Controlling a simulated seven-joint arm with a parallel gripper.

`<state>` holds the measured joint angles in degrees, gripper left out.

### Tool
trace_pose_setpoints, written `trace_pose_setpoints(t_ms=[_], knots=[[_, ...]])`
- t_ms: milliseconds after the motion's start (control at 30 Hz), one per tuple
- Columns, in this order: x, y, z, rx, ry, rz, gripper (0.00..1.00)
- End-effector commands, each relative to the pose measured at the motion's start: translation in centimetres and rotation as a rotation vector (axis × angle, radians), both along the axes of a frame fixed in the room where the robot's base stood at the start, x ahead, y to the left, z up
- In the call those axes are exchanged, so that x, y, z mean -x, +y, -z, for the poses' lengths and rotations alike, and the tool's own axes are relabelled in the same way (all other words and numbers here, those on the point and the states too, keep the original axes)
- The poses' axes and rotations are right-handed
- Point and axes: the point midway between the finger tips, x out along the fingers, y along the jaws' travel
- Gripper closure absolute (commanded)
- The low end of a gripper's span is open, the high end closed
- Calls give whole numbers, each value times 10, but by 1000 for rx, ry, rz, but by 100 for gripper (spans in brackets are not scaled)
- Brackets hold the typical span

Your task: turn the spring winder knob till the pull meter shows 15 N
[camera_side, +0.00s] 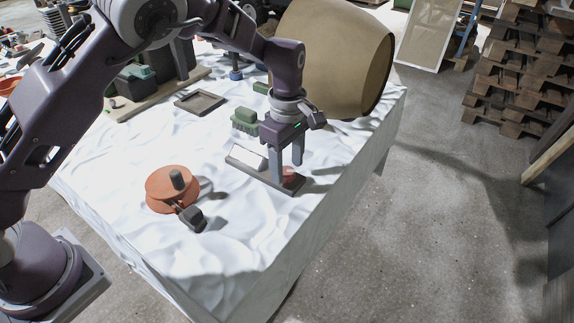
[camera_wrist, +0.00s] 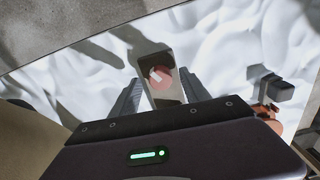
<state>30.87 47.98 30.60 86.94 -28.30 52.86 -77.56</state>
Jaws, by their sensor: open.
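The red spring winder knob (camera_side: 289,175) sits at the near end of a dark narrow base (camera_side: 243,163). In the wrist view, the knob (camera_wrist: 158,80) has a pale mark across its top. A white slanted panel (camera_side: 249,157), which looks like the pull meter, stands at the base's other end. Its reading is too small to make out. My gripper (camera_side: 287,170) points down with its fingers apart at the knob, one on each side. In the wrist view, the knob shows between the fingers of my gripper (camera_wrist: 157,95); contact cannot be told.
An orange round piece (camera_side: 161,190) with a dark crank lies on the white cloth table (camera_side: 120,220) to the left. A green block (camera_side: 245,121) and a shallow tray (camera_side: 199,102) lie behind. The table's right edge is near.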

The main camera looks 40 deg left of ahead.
Motion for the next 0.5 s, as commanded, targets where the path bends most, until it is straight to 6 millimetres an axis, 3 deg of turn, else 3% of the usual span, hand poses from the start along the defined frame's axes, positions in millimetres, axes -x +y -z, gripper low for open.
trace_pose_setpoints(t_ms=[300, 500], knots=[[0, 0, 8, 0, 0, 1, 46], [0, 0, 8, 0, 0, 1, 83]])
